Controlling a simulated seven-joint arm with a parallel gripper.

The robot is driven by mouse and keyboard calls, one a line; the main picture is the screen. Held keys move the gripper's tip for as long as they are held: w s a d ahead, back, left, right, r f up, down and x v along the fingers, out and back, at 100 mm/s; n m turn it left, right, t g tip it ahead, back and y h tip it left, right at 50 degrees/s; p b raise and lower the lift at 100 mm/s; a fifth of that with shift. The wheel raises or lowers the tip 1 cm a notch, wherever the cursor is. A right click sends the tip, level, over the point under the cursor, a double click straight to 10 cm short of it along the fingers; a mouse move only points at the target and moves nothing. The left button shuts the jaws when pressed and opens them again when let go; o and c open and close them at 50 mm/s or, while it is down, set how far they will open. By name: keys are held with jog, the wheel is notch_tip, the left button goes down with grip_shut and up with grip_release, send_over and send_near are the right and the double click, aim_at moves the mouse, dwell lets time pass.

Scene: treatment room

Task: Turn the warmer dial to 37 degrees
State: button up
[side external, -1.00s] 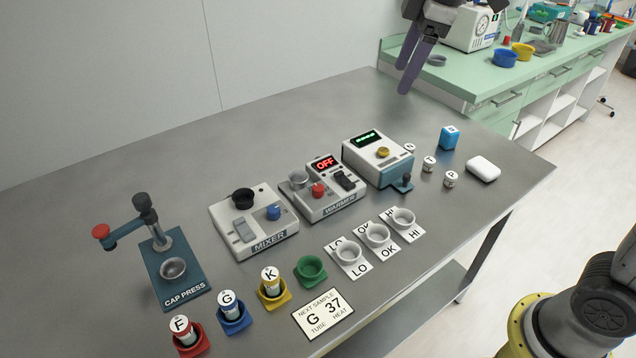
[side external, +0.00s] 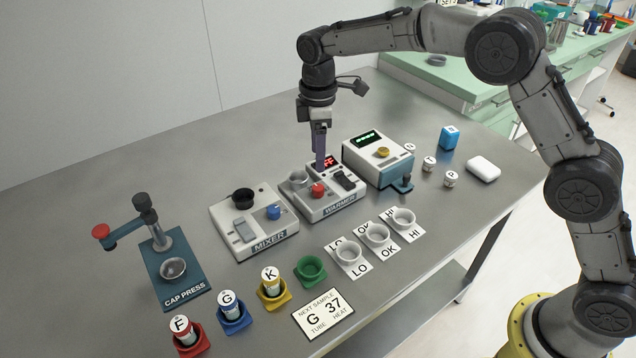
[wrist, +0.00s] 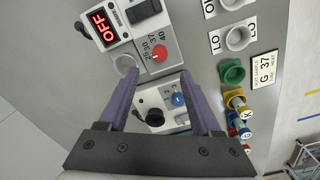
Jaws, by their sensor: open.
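The white warmer (side external: 345,203) stands mid-table, its red display (wrist: 103,24) reading OFF in the wrist view. Its red dial (side external: 318,190) has printed numbers beside it, including 25, 30 and 40. In the wrist view the dial (wrist: 159,54) lies just beyond the fingertips, roughly centred between them. I cannot tell which number the dial points to. My gripper (side external: 319,166) points down above the warmer, its purple fingers partly covering the display from the side. In the wrist view my gripper (wrist: 160,76) is open, with nothing between its fingers.
The mixer (side external: 254,222) stands left of the warmer. A device with a green display (side external: 378,158) stands close on its right. LO, OK and HI cups (side external: 378,235) are in front. A card (side external: 323,313) reads G, 37. The table's back left is clear.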

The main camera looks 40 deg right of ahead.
aim_at(318, 187)
notch_tip(318, 187, down, 10)
jog(key=shift+w+d+r, duration=0.1)
jog(key=shift+r, duration=0.1)
grip_shut()
dwell(0.4)
